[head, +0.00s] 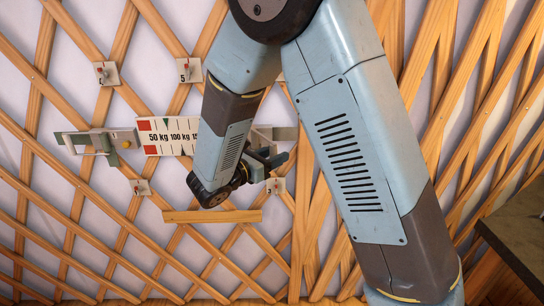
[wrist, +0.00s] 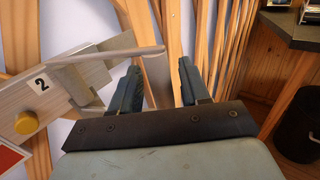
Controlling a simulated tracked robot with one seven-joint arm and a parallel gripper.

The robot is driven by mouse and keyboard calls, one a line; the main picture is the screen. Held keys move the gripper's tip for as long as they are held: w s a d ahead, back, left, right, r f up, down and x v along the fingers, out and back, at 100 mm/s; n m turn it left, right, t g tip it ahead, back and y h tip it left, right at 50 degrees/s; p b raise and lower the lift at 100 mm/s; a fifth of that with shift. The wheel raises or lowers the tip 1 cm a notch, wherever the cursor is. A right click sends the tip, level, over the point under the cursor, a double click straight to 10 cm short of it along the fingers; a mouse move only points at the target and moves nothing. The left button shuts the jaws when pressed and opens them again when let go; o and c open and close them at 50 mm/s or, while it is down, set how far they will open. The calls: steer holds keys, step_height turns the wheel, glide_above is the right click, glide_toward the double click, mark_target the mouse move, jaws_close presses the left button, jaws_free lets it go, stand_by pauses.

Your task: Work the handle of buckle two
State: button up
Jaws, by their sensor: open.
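Buckle two is the pale metal clasp with a "2" label (wrist: 40,85) and a yellow knob (wrist: 26,122) at the left of the wrist view. Its handle, a grey bar (wrist: 112,54), sticks out to the right, and its rounded end shows above the left finger, toward the gap between the fingers. My gripper (wrist: 158,78) is open, with nothing seen between its fingers. I cannot tell whether a finger touches the bar. In the head view the buckle (head: 285,133) is partly hidden behind my arm, and my gripper (head: 272,158) is just below it.
A wooden lattice (head: 60,205) covers the wall. Another buckle (head: 92,142) is at the left end of the weight scale (head: 168,137). Small plates with red pegs (head: 189,70) and a wooden strip (head: 212,216) are nearby. A dark counter (head: 515,235) stands at the right.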

jaws_close()
stand_by(0.3)
steer(key=shift+a, duration=0.15)
